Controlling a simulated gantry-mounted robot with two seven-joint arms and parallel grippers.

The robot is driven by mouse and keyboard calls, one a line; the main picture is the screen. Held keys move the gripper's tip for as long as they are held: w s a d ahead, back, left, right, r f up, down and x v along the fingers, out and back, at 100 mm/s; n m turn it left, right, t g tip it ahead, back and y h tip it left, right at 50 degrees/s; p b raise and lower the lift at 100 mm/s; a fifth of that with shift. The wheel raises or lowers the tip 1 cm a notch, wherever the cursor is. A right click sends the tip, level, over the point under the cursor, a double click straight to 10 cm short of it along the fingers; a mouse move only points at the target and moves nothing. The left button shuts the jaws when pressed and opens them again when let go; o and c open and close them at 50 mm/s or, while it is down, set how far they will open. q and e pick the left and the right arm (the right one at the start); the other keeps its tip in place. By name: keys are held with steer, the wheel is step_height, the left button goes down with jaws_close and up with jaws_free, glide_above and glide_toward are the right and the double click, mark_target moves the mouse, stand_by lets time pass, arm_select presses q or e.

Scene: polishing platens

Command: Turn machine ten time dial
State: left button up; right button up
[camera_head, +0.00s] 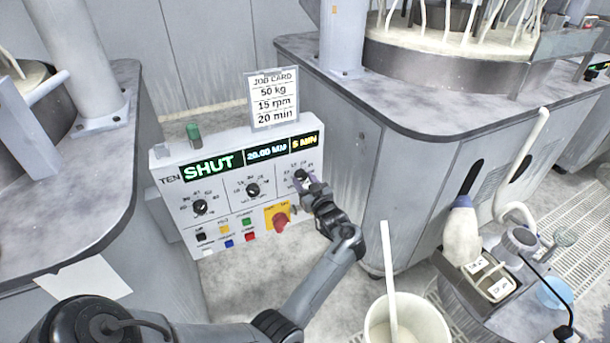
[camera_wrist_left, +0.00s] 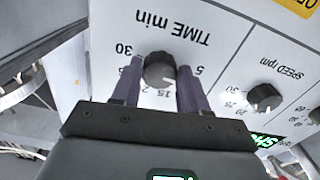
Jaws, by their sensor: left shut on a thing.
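The machine ten panel (camera_head: 168,160) is a white box marked TEN. Its display reads SHUT, a middle figure that looks like 20.00, and 5 MIN. The time dial (camera_head: 301,174) is the black knob at the panel's upper right, partly covered by my left gripper (camera_head: 309,186). In the left wrist view, the time dial (camera_wrist_left: 159,70) sits under an upside-down TIME min label, between the two fingers of my left gripper (camera_wrist_left: 160,75), which is shut on it. My right gripper is in neither view.
A job card (camera_head: 273,98) above the panel reads 50 kg, 15 rpm, 20 min. The speed dial (camera_head: 252,190), a left-hand dial (camera_head: 200,207), coloured buttons and a red knob (camera_head: 281,220) are close by. A white bucket (camera_head: 407,318) stands at lower right.

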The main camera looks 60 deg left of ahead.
arm_select(q)
steer(key=m+p, duration=0.4)
steer(key=shift+r+m+p, duration=0.25)
steer(key=shift+m+p, duration=0.1)
steer(key=shift+m, duration=0.05)
steer(key=m+p, duration=0.3)
steer(key=m, duration=0.1)
steer(key=shift+s+m, duration=0.1)
steer(key=shift+m, duration=0.2)
steer(key=m+p, duration=0.2)
steer(key=m, duration=0.3)
steer(key=m+p, duration=0.1)
steer(key=m, duration=0.4)
steer(key=shift+m, duration=0.7)
steer(key=o, duration=1.1)
steer(key=shift+c, duration=0.2)
